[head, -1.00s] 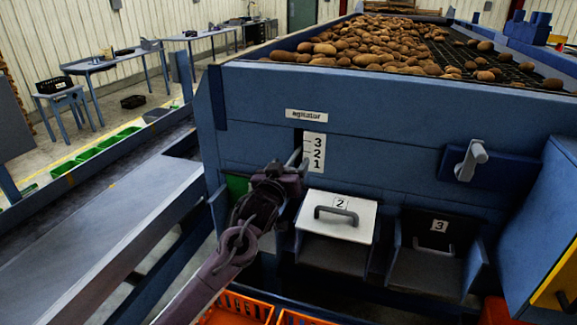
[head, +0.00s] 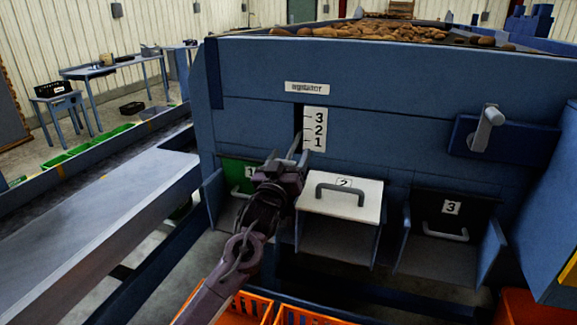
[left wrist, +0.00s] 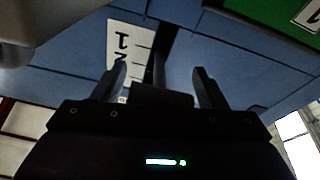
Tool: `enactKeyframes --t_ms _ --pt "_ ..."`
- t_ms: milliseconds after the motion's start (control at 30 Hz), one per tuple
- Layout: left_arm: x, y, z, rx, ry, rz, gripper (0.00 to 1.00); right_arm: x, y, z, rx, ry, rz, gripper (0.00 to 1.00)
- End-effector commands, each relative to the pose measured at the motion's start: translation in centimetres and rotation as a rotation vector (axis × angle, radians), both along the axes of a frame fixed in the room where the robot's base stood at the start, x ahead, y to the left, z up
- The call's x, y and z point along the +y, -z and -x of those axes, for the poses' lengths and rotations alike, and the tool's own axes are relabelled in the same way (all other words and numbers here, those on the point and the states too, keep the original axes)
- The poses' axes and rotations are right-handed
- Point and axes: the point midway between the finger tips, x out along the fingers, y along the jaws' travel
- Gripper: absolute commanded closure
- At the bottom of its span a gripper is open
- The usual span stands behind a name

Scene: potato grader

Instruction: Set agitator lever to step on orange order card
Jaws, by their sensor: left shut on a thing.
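The agitator panel carries a white scale plate (head: 315,130) marked 3, 2, 1 from top to bottom, beside a dark vertical slot (head: 298,115). The plate also shows, upside down, in the left wrist view (left wrist: 128,45). My left gripper (head: 301,151) is at the lower part of the slot, its fingertips near the height of mark 1. It is shut on the agitator lever, which is mostly hidden by the fingers. In the left wrist view the two fingers (left wrist: 158,88) stand on either side of a dark piece. I cannot make out an orange order card. My right gripper is out of view.
Below the panel are the green flap 1 (head: 239,174), the white lid 2 (head: 341,196) with a grey handle, and the dark flap 3 (head: 451,212). Orange crates (head: 250,305) stand underneath. A grey lever (head: 487,128) sticks out at right.

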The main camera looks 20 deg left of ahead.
Motion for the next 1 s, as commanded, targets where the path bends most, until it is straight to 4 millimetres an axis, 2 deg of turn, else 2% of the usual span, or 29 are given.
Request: enactKeyframes --t_ms 33,367,400,533,833,1000 --pt "-0.1 1.1 -0.2 0.012 0.0 -0.001 0.75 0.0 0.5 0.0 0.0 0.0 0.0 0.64" --pt "0.0 1.3 -0.3 0.017 -0.001 -0.005 0.75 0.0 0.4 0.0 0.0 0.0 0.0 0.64" --pt "0.0 1.3 -0.3 0.017 -0.001 -0.006 0.32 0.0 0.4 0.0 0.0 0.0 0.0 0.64" --pt "0.0 1.3 -0.3 0.016 -0.001 -0.004 0.16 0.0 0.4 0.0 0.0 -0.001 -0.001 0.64" --pt "0.0 1.2 -0.1 0.012 0.0 -0.002 0.16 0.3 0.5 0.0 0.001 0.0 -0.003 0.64" --pt "0.0 2.0 1.7 0.014 0.0 -0.004 0.16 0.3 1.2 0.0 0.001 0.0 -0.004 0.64"
